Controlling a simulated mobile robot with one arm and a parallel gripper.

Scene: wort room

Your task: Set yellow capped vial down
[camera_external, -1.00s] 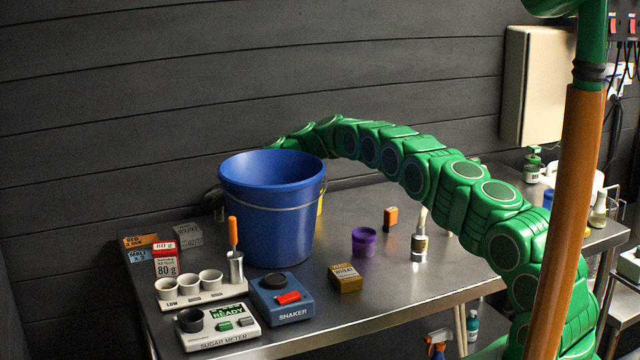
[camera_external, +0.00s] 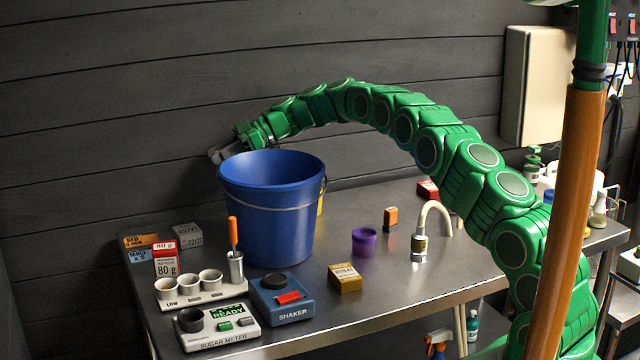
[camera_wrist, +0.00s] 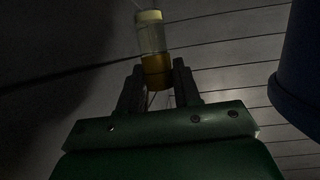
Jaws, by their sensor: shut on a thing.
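The vial (camera_wrist: 151,38) shows in the wrist view, with a pale yellow cap at its far end, a clear middle and amber contents at the near end. My gripper (camera_wrist: 158,70) is shut on its amber end. In the external view my gripper (camera_external: 220,152) is just behind and left of the blue bucket's rim, near the dark wall. I cannot make out the vial there. What lies directly under the vial is not clear.
The blue bucket (camera_external: 268,220) stands close to my gripper and also shows in the wrist view (camera_wrist: 300,75). The sample cups (camera_external: 188,284), sugar meter (camera_external: 218,328), shaker (camera_external: 284,298), purple cup (camera_external: 364,243) and wheat box (camera_external: 345,278) stand on the steel table (camera_external: 400,290).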

